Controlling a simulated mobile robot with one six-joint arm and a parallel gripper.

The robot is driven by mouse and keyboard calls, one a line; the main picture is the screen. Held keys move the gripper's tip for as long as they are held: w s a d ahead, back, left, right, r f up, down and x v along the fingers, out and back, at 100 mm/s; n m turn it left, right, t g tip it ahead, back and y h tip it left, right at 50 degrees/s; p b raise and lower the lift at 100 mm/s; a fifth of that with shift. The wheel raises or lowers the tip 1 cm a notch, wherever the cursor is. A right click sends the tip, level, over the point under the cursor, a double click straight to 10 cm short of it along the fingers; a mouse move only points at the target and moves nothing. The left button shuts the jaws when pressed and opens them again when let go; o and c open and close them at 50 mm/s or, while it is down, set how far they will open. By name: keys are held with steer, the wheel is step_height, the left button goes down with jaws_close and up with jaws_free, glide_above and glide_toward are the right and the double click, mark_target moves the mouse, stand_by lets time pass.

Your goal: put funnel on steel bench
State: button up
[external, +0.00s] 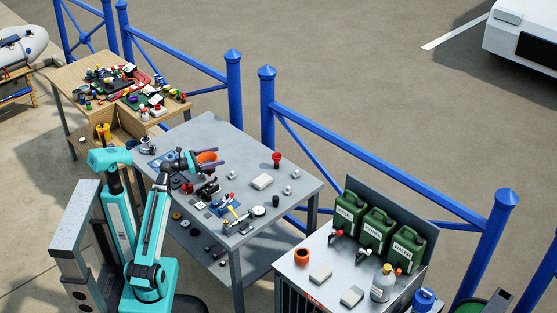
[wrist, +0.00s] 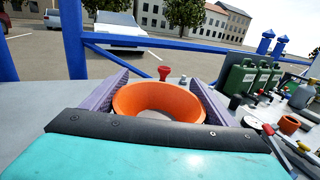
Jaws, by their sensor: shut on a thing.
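My gripper (external: 214,157) is shut on an orange, wide-mouthed round piece, which I take to be the funnel (external: 206,157). In the wrist view the funnel (wrist: 160,101) sits between my two purple fingers, its open mouth facing up; its lower part is hidden. The steel bench (external: 232,142) is the grey table under my gripper. The funnel is over the left half of the bench; I cannot tell how high, or whether it touches.
A wooden table (external: 70,76) full of small items stands behind left. A counter with green canisters (external: 377,229) is at right. A blue railing (external: 340,130) runs behind.

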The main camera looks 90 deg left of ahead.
steer(key=w+a+p, duration=0.2)
steer(key=p, duration=0.1)
steer(key=w+a+p, duration=0.1)
steer(key=p, duration=0.1)
steer(key=shift+r, duration=0.25)
steer(key=w+a+p, duration=0.1)
steer(key=p, duration=0.8)
steer(key=shift+w+a+p, duration=0.35)
steer(key=shift+p, duration=0.05)
steer(key=w+a+p, duration=0.1)
steer(key=p, duration=0.4)
steer(key=shift+w+a+p, duration=0.25)
steer(key=shift+p, duration=0.05)
steer(key=p, duration=0.2)
steer(key=shift+w+a+p, duration=0.3)
steer(key=shift+p, duration=0.1)
steer(key=shift+w+a+f, duration=0.25)
steer(key=shift+w+a, duration=0.1)
